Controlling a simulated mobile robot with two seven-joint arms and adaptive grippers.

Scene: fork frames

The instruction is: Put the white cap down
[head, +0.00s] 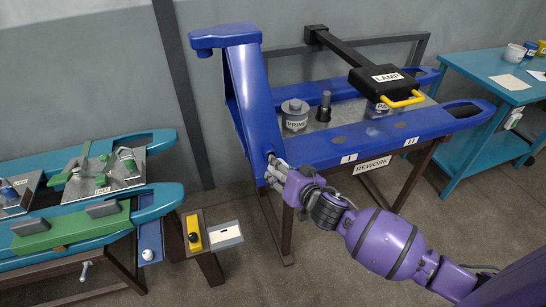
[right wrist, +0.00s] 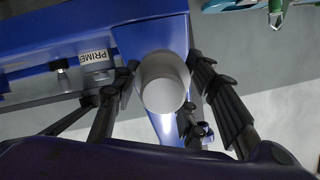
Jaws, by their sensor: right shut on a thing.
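In the head view my right gripper (head: 276,172) is at the front left corner of the blue rework bench, beside the foot of the blue upright. The cap cannot be made out there; the fingers and bench edge hide it. My left gripper is not in view.
The rework bench (head: 345,146) bears a PRIME can (head: 294,119), a dark bottle (head: 324,107) and, at its right, a can partly under the black lamp (head: 386,82). A teal bench (head: 70,240) with fixtures is at left; a teal table (head: 497,72) is at right.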

